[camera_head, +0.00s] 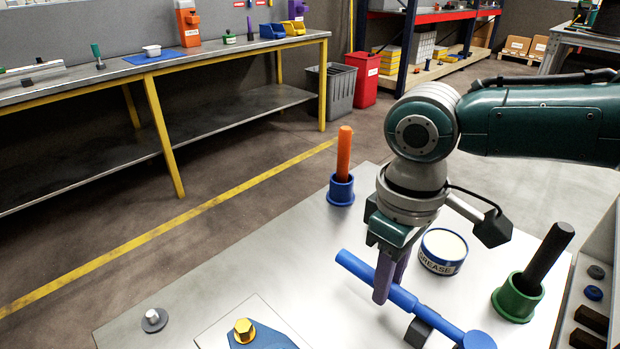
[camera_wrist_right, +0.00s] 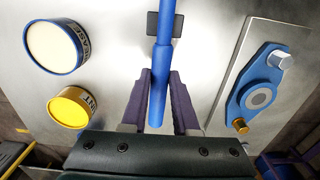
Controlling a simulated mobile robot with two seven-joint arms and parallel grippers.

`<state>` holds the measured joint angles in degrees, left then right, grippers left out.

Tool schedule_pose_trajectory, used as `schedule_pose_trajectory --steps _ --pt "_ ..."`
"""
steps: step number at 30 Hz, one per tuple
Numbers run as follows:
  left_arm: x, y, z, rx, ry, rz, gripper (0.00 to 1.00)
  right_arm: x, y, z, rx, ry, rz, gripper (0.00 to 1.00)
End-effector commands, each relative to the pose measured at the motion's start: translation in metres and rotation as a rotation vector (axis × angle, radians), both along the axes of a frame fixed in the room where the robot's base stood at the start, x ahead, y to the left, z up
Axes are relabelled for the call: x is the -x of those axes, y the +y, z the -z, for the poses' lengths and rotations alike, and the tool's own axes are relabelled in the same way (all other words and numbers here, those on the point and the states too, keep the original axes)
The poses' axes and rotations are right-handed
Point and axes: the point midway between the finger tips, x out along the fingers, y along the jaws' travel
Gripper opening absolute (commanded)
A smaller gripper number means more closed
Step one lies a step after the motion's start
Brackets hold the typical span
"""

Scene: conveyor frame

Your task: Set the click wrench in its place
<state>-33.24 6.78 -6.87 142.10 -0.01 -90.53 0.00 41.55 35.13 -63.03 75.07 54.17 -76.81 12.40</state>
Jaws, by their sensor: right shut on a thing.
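The click wrench is a long blue bar (camera_head: 440,326) over the grey tabletop, with a round head (camera_head: 478,341) at the lower right, partly cut off by the frame edge. My right gripper (camera_head: 383,294) points down and its purple fingers are shut on the wrench. In the right wrist view the wrench (camera_wrist_right: 161,62) runs between the gripper's fingertips (camera_wrist_right: 160,80). A dark block (camera_head: 418,332) is beside and under the bar; it also shows in the wrist view (camera_wrist_right: 152,24). I cannot tell whether the wrench touches it. My left gripper is out of view.
A grease tin (camera_head: 443,250) stands close behind the wrench. A blue cup (camera_head: 341,190) holds an orange handle, and a green cup (camera_head: 517,300) a black one. A blue part (camera_head: 262,340) with a gold bolt lies at the front. A yellow tin (camera_wrist_right: 72,107) shows in the wrist view.

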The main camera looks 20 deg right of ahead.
Motion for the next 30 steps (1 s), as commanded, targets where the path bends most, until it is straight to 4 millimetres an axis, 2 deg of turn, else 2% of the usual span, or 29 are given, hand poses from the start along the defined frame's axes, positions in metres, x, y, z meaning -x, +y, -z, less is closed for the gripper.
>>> schedule_pose_trajectory --steps 11,12,20,27,30 --pt "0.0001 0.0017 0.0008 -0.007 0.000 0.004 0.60 -0.0002 -0.0002 0.0016 0.000 -0.001 0.000 0.00" --pt "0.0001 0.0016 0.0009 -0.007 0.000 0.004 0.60 -0.0001 -0.0002 0.0016 0.000 0.000 0.000 0.33" --pt "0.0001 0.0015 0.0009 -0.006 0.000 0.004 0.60 0.0001 -0.0003 0.0016 0.000 0.001 0.001 0.62" --pt "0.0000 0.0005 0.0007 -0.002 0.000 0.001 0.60 0.0005 -0.0004 0.0017 0.000 0.001 0.001 0.63" --pt "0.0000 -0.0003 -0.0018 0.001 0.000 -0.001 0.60 0.0001 -0.0004 -0.0044 0.000 0.001 0.001 0.63"
